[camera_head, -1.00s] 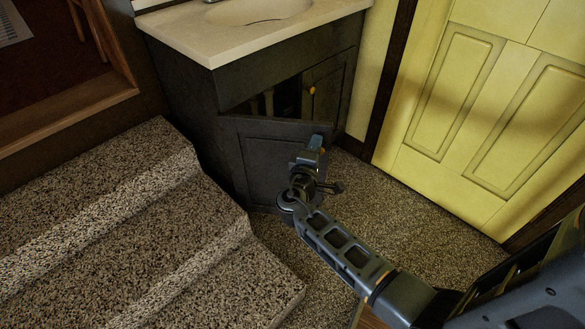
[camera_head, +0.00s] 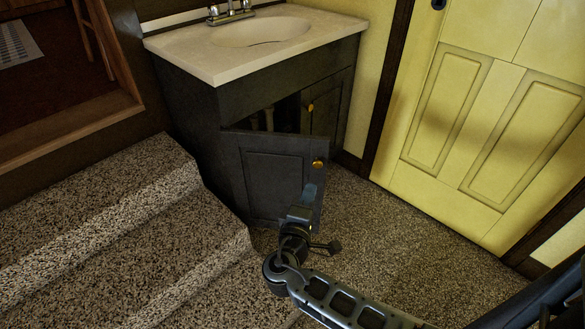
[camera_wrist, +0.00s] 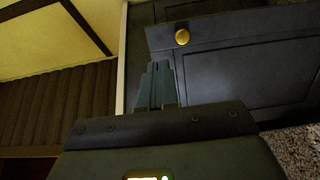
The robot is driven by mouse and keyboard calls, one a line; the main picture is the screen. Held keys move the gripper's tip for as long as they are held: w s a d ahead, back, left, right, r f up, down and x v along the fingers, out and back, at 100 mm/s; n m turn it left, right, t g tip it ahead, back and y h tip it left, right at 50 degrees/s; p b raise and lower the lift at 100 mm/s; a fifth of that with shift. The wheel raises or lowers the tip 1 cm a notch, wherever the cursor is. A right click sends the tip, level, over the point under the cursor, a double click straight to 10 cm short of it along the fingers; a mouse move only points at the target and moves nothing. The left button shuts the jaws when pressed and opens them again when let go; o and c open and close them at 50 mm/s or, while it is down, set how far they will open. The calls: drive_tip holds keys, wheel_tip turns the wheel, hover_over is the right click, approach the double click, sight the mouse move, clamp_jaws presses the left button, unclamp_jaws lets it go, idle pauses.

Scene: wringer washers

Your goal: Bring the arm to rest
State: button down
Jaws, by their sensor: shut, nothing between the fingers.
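My gripper (camera_head: 309,193) is shut and empty, in front of the lower part of an open cabinet door (camera_head: 275,180). In the wrist view my gripper (camera_wrist: 157,70) shows with its fingers together, and the door (camera_wrist: 240,75) with its round gold knob (camera_wrist: 182,37) lies just beyond and to the right. The knob (camera_head: 318,163) is above the fingertips in the head view. I cannot tell whether the fingers touch the door. My arm reaches in from the lower right.
The dark vanity cabinet (camera_head: 270,95) carries a pale sink top (camera_head: 215,60). Carpeted steps (camera_head: 110,220) rise at the left, close to my arm. A yellow door (camera_head: 480,110) stands at the right. Carpeted floor (camera_head: 400,225) between them is clear.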

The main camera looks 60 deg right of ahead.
drive_tip(key=shift+a, duration=0.1)
drive_tip(key=s+a+f+n+t+y, duration=0.2)
drive_tip(key=s+a+f+t+y, duration=0.2)
drive_tip(key=s+a+f+y, duration=0.3)
drive_tip(key=s+a+r+t+y, duration=0.3)
drive_tip(key=s+a+y, duration=0.4)
drive_tip(key=a, duration=0.4)
drive_tip(key=s+a+r+m+t+y+p, duration=0.1)
drive_tip(key=r+p, duration=0.4)
drive_tip(key=r, duration=0.6)
drive_tip(key=s+a+r+m+t+y+p, duration=0.1)
drive_tip(key=r+p, duration=0.4)
drive_tip(key=r, duration=0.6)
drive_tip(key=s+a+r+m+t+y+p, duration=0.1)
drive_tip(key=s+a+r+p, duration=0.3)
drive_tip(key=r, duration=0.7)
drive_tip(key=shift+a+r+m+t+y+p, duration=0.3)
drive_tip(key=shift+r+m+t+p, duration=0.15)
drive_tip(key=shift+m+t, duration=0.2)
